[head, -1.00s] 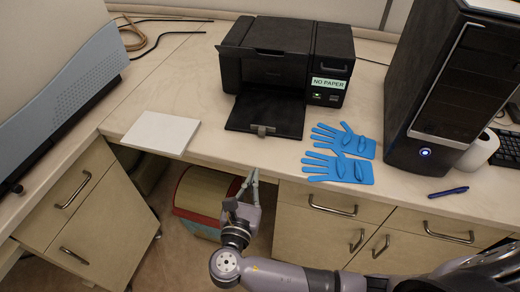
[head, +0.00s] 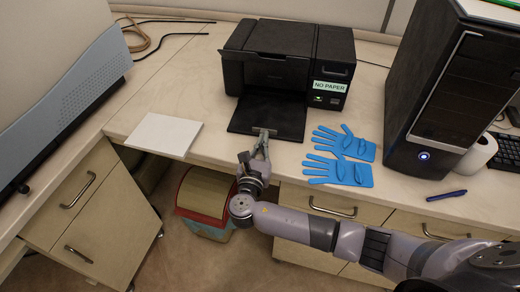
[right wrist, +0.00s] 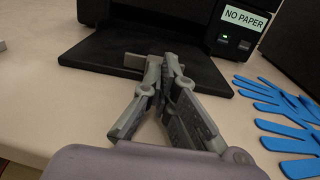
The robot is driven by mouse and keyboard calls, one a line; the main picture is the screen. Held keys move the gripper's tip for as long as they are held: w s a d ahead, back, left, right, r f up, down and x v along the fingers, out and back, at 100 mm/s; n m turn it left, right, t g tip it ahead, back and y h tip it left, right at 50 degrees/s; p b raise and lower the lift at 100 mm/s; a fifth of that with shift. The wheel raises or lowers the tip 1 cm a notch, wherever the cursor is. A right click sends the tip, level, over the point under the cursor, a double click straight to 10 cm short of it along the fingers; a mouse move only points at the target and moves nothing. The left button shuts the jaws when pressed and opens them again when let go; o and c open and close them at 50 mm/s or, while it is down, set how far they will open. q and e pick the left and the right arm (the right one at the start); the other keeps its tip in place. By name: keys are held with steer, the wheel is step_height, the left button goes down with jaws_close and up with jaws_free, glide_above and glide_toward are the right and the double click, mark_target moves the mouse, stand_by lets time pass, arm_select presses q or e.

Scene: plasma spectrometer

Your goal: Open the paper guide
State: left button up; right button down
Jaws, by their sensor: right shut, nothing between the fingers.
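The black printer (head: 282,62) stands on the desk with its front tray (head: 268,112) folded out flat. A "NO PAPER" label (head: 329,87) is on its front. The paper guide, a small grey piece (right wrist: 134,61) at the tray's front edge, is partly covered by my right gripper (head: 262,138). In the right wrist view my right gripper (right wrist: 163,59) is shut and empty, its tips at or just beside the guide; I cannot tell whether they touch. My left gripper is not in view.
A stack of white paper (head: 164,135) lies left of the printer. Blue gloves (head: 341,158) lie just right of my right gripper. A black computer tower (head: 440,90) and a blue pen (head: 447,195) are farther right. A bin (head: 207,192) stands below the desk edge.

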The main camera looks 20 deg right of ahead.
steer(key=shift+w+d, duration=0.1)
steer(key=shift+w, duration=0.05)
steer(key=shift+w+d+p, duration=0.25)
steer(key=shift+w+p, duration=0.1)
steer(key=shift+w, duration=0.15)
stand_by(0.3)
